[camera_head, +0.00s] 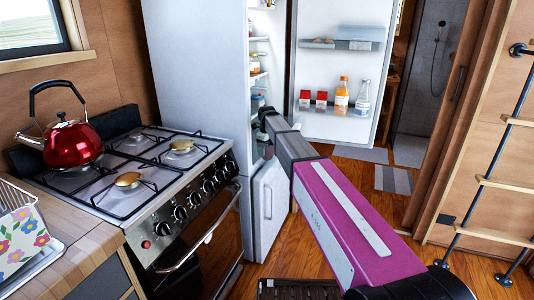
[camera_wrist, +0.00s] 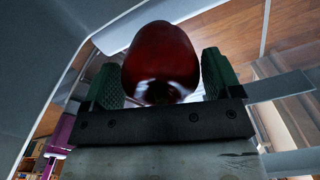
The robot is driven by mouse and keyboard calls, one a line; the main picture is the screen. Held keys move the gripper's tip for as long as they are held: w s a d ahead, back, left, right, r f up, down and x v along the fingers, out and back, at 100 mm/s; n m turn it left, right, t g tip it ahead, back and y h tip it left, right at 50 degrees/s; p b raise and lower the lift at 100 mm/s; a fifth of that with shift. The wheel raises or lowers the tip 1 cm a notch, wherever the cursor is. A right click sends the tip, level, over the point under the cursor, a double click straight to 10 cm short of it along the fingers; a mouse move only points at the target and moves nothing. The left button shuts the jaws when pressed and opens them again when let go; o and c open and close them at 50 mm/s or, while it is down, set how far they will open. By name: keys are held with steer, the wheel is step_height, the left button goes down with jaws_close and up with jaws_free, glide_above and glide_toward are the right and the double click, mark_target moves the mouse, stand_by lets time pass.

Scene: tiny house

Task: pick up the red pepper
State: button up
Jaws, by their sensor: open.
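The red pepper (camera_wrist: 160,52) is large and glossy in the wrist view, directly ahead of the palm of my gripper (camera_wrist: 161,80). The two green textured fingers stand apart on its left and right sides, so the gripper is open around the pepper. What the pepper rests on is hidden. In the head view my arm reaches into the open fridge (camera_head: 196,62), and neither the pepper nor the fingers can be made out there.
The fridge door (camera_head: 340,70) stands open at right, with bottles and red cartons on its shelf. A stove (camera_head: 150,165) with a red kettle (camera_head: 72,143) is at left. A ladder (camera_head: 500,180) stands at far right. Pale fridge walls surround the gripper in the wrist view.

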steer(key=shift+f, duration=0.25)
steer(key=c, duration=0.7)
steer(key=shift+r, duration=0.1)
